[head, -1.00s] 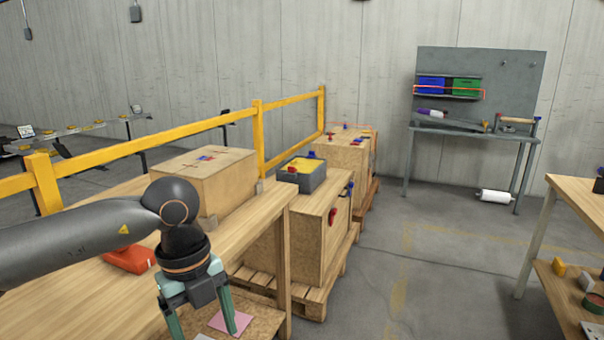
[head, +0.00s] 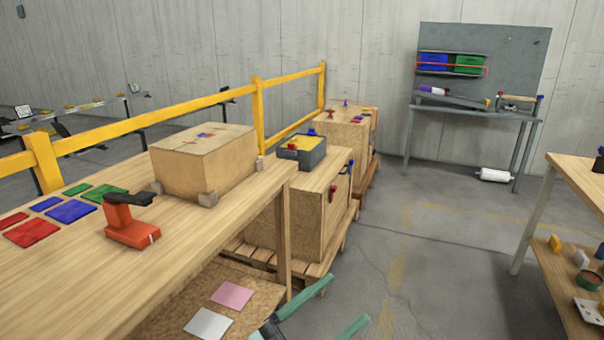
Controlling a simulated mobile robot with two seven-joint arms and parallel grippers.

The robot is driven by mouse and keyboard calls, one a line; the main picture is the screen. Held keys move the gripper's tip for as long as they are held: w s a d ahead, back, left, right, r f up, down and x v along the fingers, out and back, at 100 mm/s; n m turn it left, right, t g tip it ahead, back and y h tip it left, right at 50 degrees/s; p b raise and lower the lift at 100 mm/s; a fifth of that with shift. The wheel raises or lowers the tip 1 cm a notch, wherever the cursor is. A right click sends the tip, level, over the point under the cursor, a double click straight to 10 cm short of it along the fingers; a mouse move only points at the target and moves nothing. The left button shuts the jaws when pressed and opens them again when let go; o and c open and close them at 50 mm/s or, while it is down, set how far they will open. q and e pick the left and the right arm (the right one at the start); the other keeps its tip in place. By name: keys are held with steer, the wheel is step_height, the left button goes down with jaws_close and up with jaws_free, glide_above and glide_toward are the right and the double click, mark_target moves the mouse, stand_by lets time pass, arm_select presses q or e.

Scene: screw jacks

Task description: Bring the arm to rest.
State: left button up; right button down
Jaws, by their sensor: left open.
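My left gripper (head: 346,299) is low at the bottom edge of the head view, in front of the table and over the floor. Its two green fingers are apart, with nothing seen between them. Its body is mostly cut off by the frame edge. A red jack-like tool with a black handle (head: 131,222) stands on the wooden table (head: 190,245), clear of the gripper. A cardboard-coloured box (head: 203,165) rests on small grey blocks at the table's far end. My right gripper is not in view.
Red, blue and green squares (head: 70,211) lie at the table's left. Pink and white squares (head: 232,294) lie on a lower shelf close to the gripper. Crates on pallets (head: 300,210) stand behind. A yellow rail (head: 145,127) runs along the back. Floor (head: 430,260) to the right is clear.

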arm_select(q)
steer(key=a+f+n+t+y, duration=0.2)
steer(key=a+f+n+y, duration=0.45)
steer(key=f, duration=0.35)
steer(key=a+f+n+t+y, duration=0.1)
steer(key=a+f+n+y, duration=0.4)
steer(key=f+y, duration=0.3)
steer(key=s+a+f+n+g+y, duration=0.1)
steer(key=s+a+f+g, duration=0.2)
steer(key=s+f, duration=0.4)
steer(key=s+a+f+n+g+y, duration=0.1)
steer(key=s+a+f+g, duration=0.15)
steer(key=s+f, duration=0.45)
steer(key=a+r+y+p, duration=0.1)
steer(key=a+r+p, duration=0.3)
steer(key=r+p, duration=0.4)
steer(key=p, duration=0.6)
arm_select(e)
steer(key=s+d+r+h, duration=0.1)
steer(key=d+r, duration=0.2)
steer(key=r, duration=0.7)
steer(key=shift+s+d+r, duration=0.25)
arm_select(q)
steer(key=shift+a+r, duration=0.1)
